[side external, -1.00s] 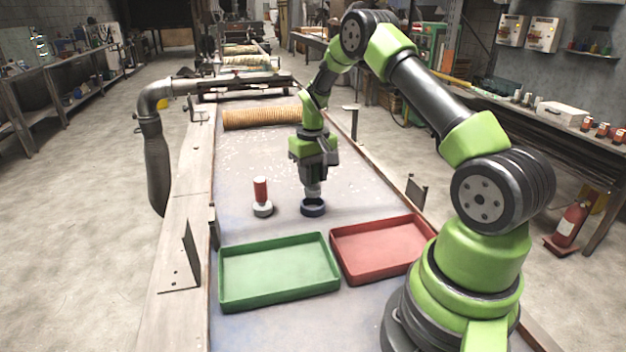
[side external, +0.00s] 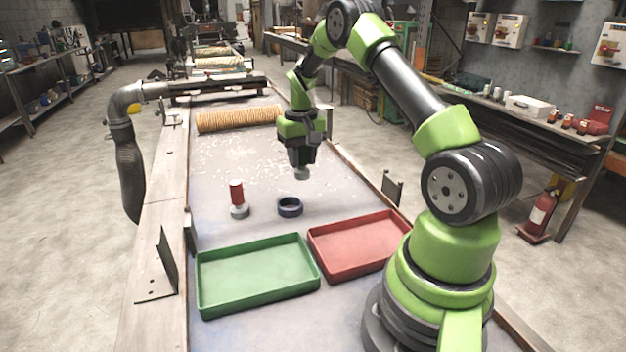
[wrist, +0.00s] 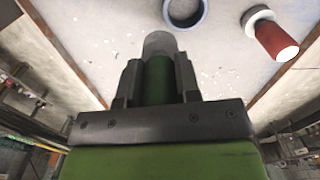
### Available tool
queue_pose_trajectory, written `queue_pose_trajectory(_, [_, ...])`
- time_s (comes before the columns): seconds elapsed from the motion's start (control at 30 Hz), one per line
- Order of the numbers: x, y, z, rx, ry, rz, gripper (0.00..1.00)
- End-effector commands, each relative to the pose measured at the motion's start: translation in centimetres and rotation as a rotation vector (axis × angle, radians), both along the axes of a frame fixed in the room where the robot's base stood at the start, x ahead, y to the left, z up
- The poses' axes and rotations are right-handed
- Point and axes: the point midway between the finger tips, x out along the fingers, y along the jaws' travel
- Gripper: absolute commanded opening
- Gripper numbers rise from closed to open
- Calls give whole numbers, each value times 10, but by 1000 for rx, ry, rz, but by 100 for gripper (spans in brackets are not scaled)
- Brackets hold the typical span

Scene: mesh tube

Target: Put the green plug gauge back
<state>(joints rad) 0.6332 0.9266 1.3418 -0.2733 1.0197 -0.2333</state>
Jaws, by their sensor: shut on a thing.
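My gripper (side external: 302,164) is shut on the green plug gauge, pointing down above the table. The gauge's grey plug end (side external: 302,174) shows below the jaws in the side view. In the wrist view its green handle (wrist: 158,82) sits between the fingers (wrist: 158,68), with the grey end (wrist: 160,45) beyond them. A dark blue ring (side external: 290,214) lies on the table, below and nearer the camera than the gauge, apart from it. A red-handled gauge (side external: 236,192) stands upright on its grey end left of the ring; both also show in the wrist view.
A green tray (side external: 258,299) and a red tray (side external: 360,270) lie side by side at the near end of the table. A ribbed tan tube (side external: 238,118) lies across the table behind. Raised edges and upright brackets line the sides.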

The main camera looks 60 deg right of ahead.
Motion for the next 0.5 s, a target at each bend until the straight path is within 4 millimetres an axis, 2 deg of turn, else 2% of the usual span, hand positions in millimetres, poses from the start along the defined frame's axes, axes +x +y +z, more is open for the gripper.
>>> queue_pose_trajectory(0.03, [-10,-19,5,-4,-3,-74,2])
queue_pose_trajectory(0.2, [-41,-62,18,-2,-3,-283,2])
queue_pose_trajectory(0.33, [-54,-76,17,0,0,-364,2])
queue_pose_trajectory(0.5, [-57,-78,-14,4,3,-377,2])
